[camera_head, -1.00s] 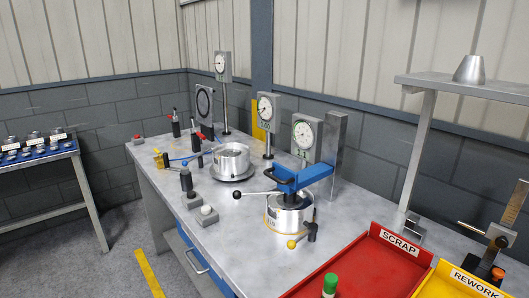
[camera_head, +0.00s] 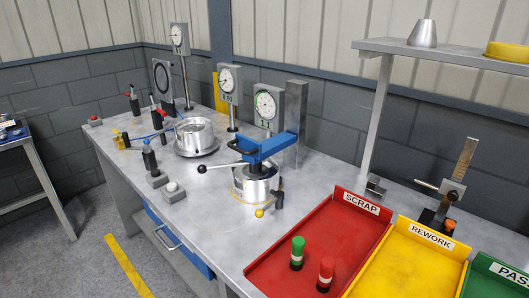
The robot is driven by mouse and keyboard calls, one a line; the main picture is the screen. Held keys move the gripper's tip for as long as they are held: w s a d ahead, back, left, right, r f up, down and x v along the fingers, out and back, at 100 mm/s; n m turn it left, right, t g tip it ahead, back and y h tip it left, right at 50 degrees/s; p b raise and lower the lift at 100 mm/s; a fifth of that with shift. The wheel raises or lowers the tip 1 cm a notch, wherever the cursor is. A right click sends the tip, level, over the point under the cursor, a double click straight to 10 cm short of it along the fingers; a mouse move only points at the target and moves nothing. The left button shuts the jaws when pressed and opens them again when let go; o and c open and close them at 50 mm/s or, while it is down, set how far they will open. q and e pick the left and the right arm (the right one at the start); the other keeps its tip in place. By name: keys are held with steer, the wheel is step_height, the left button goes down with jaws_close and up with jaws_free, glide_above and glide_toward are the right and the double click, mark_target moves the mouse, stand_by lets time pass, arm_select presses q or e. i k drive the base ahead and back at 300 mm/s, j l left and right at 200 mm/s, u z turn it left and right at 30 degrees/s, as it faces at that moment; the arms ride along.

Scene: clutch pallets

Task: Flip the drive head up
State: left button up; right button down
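The drive head is most likely the blue arm (camera_head: 269,147) on the bench fixture. It lies about level over a silver cylinder (camera_head: 254,184) and reaches to a grey upright post (camera_head: 296,118). A lever with a black ball (camera_head: 202,169) sticks out to the left, and a yellow knob (camera_head: 260,213) sits low at the front. Neither of my grippers shows in the head view.
A red SCRAP tray (camera_head: 318,238), a yellow REWORK tray (camera_head: 407,262) and a green PASS tray (camera_head: 492,277) lie on the right. Green and red stamps stand in the red tray. Dial gauges and a round fixture (camera_head: 195,136) stand behind.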

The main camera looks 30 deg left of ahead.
mark_target(253, 151)
steer(key=u, duration=1.3)
